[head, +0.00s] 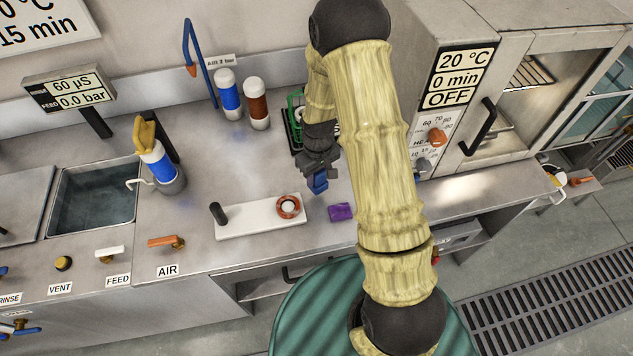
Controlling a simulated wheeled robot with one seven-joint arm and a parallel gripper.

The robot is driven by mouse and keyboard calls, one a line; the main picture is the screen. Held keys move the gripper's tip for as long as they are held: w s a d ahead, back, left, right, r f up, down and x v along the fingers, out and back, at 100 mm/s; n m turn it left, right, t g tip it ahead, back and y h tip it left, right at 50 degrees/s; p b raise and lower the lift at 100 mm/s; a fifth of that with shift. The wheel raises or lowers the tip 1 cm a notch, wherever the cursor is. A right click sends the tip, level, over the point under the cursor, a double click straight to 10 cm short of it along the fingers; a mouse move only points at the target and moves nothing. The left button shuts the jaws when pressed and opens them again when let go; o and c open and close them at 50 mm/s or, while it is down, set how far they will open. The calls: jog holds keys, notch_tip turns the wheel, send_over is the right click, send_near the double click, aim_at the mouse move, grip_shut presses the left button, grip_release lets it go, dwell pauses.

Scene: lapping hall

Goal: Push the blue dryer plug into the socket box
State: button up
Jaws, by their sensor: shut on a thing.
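My gripper (319,173) hangs over the steel bench, just left of my forearm, pointing down. It is shut on a small blue block, which I take to be the blue dryer plug (320,184). The plug sits low between the fingers, apart from the white plate and the purple block; whether it touches the bench is unclear. I cannot make out the socket box for certain; my arm covers much of the bench in front of the dryer oven (470,90). A small blue patch shows beside my arm at the oven's lower left.
A white plate (245,222) with a black post and a red-ringed knob lies in front. A purple block (341,212) lies right of it. Blue (229,95) and brown (257,103) bottles stand behind, near a green rack (295,120). The sink is left.

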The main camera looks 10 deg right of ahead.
aim_at(318, 183)
jog(key=shift+f, duration=0.1)
jog(key=shift+f+p, duration=0.4)
jog(key=shift+f, duration=1.6)
jog(key=shift+f, duration=0.1)
jog(key=shift+f, duration=0.1)
jog(key=o, duration=1)
jog(key=shift+o, duration=0.2)
notch_tip(318, 183, up, 12)
jog(key=shift+r+b, duration=0.2)
jog(key=shift+b, duration=0.9)
jog(key=shift+r, duration=0.1)
